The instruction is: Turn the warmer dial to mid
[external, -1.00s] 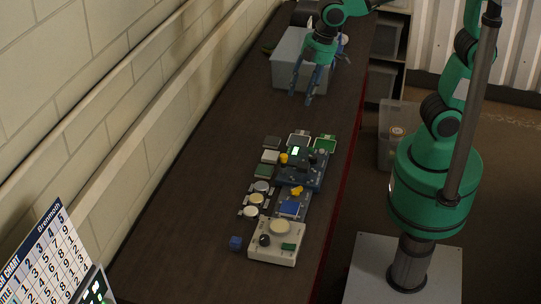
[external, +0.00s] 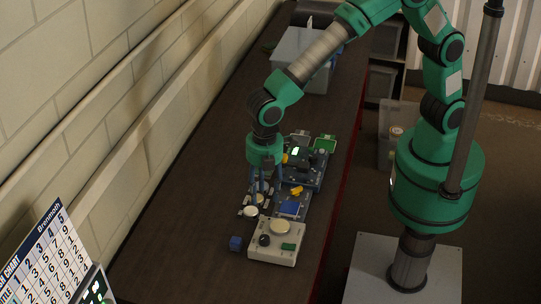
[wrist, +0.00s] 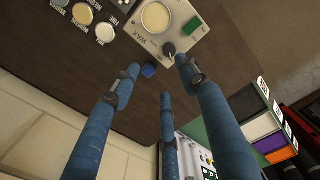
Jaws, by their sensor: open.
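The warmer is a cream box (external: 262,254) at the near end of the bench, with a round cream pad (external: 280,227), a green panel (external: 288,246) and a black dial (external: 264,240). In the wrist view the warmer (wrist: 150,42) is marked "WAX", and its dial (wrist: 169,49) shows a dark knob beside one fingertip. The dial's setting is too small to read. My gripper (external: 262,193) hangs fingers-down above the bench, just beyond the warmer. Its blue fingers (wrist: 158,76) are open and empty, apart from the dial.
A small blue cube (external: 236,243) lies left of the warmer, also in the wrist view (wrist: 149,70). Round-topped pots (wrist: 83,14) and a blue device (external: 311,178) sit beyond it. A grey bin (external: 315,80) stands at the far end. The bench's left side is clear.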

